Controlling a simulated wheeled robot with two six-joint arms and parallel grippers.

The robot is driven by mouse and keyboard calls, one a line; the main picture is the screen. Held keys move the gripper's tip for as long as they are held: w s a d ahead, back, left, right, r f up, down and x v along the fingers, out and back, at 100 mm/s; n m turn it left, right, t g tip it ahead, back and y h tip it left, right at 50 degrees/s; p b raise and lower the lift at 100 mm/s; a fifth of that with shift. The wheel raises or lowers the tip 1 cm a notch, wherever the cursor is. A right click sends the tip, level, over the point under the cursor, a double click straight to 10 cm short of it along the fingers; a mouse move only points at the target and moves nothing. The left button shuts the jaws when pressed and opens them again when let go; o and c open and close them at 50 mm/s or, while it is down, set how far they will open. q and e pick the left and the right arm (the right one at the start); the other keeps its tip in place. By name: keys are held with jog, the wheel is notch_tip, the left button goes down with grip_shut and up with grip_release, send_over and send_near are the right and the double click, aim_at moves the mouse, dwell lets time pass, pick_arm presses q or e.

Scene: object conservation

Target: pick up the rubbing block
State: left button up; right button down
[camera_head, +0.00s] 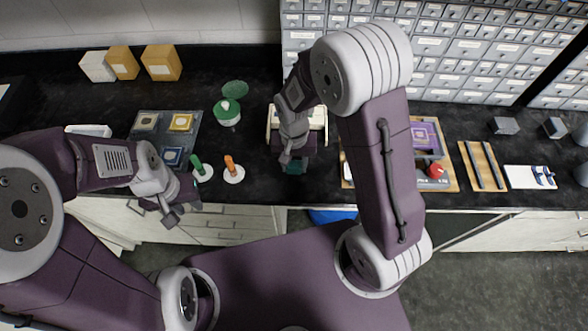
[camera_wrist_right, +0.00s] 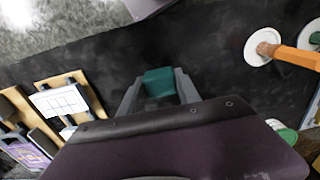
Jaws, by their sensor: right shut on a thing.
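The rubbing block, seen as a small teal block (camera_wrist_right: 159,82), sits between the fingertips of my right gripper (camera_wrist_right: 158,90) in the right wrist view. The fingers are shut on its two sides. In the head view the block (camera_head: 296,168) shows at the bench's front edge, below my right gripper (camera_head: 291,160), partly hidden by it. I cannot tell whether it touches the bench. My left gripper (camera_head: 181,211) is empty, in front of the bench at the left; its finger gap is unclear.
A cream stand (camera_head: 318,118) is behind my right gripper. Green (camera_head: 198,166) and orange (camera_head: 231,166) handled tools stand on white discs to the left. A wooden tray (camera_head: 447,182) with a purple panel and red knob lies right. Drawer cabinets (camera_head: 450,47) line the back.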

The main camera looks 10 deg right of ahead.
jog(key=s+d+r, duration=0.2)
jog(key=d+r, duration=0.5)
jog(key=d, duration=0.4)
jog(key=shift+d, duration=0.25)
